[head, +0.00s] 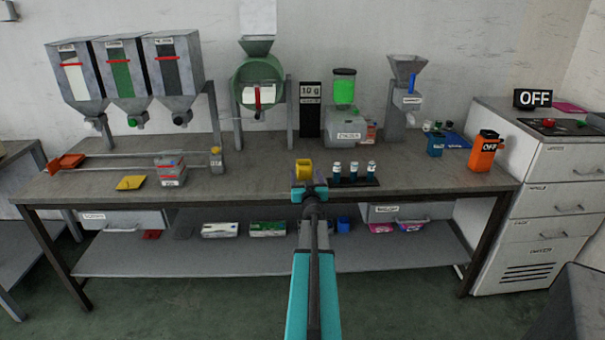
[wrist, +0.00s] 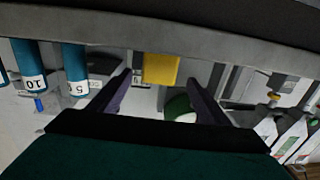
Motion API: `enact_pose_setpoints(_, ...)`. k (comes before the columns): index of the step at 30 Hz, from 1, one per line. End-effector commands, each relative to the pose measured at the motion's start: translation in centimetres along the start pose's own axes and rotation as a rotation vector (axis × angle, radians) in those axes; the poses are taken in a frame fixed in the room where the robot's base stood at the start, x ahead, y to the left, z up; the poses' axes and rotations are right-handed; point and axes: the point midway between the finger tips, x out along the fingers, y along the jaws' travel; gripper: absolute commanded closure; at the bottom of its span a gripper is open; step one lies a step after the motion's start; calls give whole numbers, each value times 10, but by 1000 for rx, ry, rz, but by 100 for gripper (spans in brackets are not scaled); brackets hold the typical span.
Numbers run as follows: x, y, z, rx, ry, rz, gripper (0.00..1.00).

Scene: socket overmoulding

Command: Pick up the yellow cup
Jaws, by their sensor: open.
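The yellow cup (head: 304,169) stands on the workbench, near its middle and towards the front, just beyond my gripper (head: 309,184). In the wrist view, which appears upside down, the yellow cup (wrist: 160,68) is between the tips of my purple fingers (wrist: 160,80). My gripper is open, with a gap on each side of the cup. In the head view the gripper hides the lower part of the cup. I cannot tell how far the fingers reach around it.
A dark rack (head: 352,182) with three labelled teal vials stands close right of the cup. A yellow scoop (head: 131,183) and a grey container (head: 171,172) are to the left. Hoppers (head: 125,75) and a green mixer (head: 258,80) stand behind.

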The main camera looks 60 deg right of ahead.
Motion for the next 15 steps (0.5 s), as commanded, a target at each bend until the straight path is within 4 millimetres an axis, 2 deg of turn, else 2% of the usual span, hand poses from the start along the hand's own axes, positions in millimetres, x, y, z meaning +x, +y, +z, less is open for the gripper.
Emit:
enact_pose_setpoints(6, 19, 0, 0, -1, 0, -1, 30)
enact_pose_setpoints(15, 24, -1, 0, 0, 0, -1, 30)
